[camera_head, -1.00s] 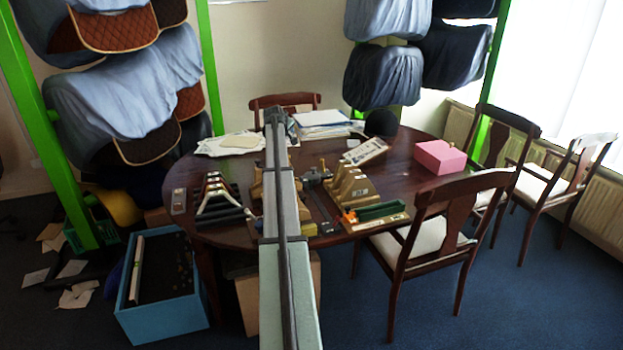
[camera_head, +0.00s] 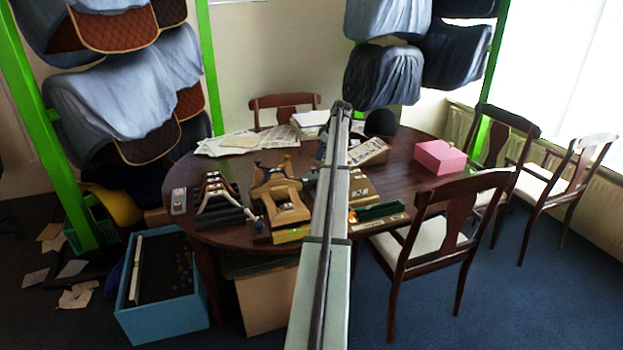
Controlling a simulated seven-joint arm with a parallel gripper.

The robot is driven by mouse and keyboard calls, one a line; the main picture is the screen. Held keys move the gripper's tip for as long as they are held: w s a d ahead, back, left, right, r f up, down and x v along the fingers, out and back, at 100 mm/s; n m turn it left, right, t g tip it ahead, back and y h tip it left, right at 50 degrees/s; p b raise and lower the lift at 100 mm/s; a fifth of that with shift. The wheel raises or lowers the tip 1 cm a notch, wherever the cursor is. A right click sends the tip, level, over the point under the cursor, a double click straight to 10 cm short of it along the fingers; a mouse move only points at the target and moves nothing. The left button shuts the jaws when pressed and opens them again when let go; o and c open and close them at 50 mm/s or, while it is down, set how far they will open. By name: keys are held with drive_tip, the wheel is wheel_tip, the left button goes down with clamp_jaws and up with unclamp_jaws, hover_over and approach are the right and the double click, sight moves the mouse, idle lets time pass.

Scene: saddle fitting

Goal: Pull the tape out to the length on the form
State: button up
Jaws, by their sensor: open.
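A small tilted board with a printed sheet (camera_head: 369,152), possibly the form, stands toward the back of the dark oval table (camera_head: 405,165). Its writing is too small to read. I cannot pick out the tape; a small orange-red spot (camera_head: 352,215) shows beside a green tray (camera_head: 380,211) at the front right of the table, but I cannot tell what it is. My arm rises from the bottom and crosses the middle of the table. It covers part of the things there and hides my gripper, so I cannot see its fingers or whether it touches anything.
Wooden stands (camera_head: 284,205) and a rack with dark rolls (camera_head: 218,200) crowd the table's left and middle. Loose papers (camera_head: 228,144) lie behind, a pink box (camera_head: 440,157) at the right. Chairs (camera_head: 440,225) surround the table; a blue bin (camera_head: 160,285) stands on the floor.

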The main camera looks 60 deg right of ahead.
drive_tip(key=shift+y, duration=0.4)
drive_tip(key=x, duration=1.3)
drive_tip(key=shift+w+a+f, duration=0.2)
drive_tip(key=shift+a+f, duration=0.05)
drive_tip(key=shift+f, duration=0.1)
clamp_jaws()
